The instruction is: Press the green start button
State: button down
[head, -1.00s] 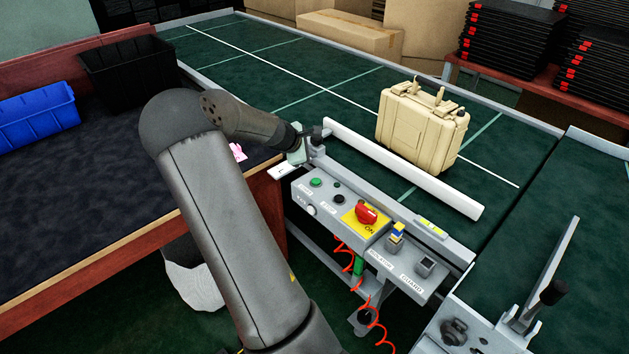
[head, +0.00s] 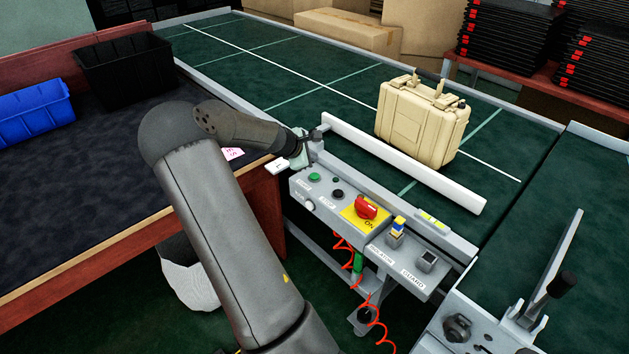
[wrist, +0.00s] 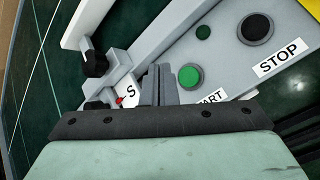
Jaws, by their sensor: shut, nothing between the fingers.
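The green start button (head: 314,177) sits at the far left end of the grey control panel (head: 324,208). In the wrist view the button (wrist: 190,76) is just right of my gripper's fingertips (wrist: 158,72). The fingers are closed together and empty. They appear beside the button rather than on it; their height above the panel is unclear. Part of the START label (wrist: 211,98) is hidden behind my gripper. In the head view my gripper (head: 302,150) is at the panel's left end, its fingers hard to make out.
A black stop button (wrist: 257,28) and a small dark green lamp (wrist: 203,32) are near the start button. A red switch (head: 366,208) on a yellow plate stands farther right. A beige case (head: 420,120) stands on the green conveyor (head: 285,60) behind a white rail (head: 400,165).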

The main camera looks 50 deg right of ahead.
aim_at(312, 177)
jog(key=shift+f+b, duration=1.1)
jog(key=shift+f, duration=1.05)
jog(key=shift+f, duration=0.1)
jog(key=shift+f+b, duration=0.3)
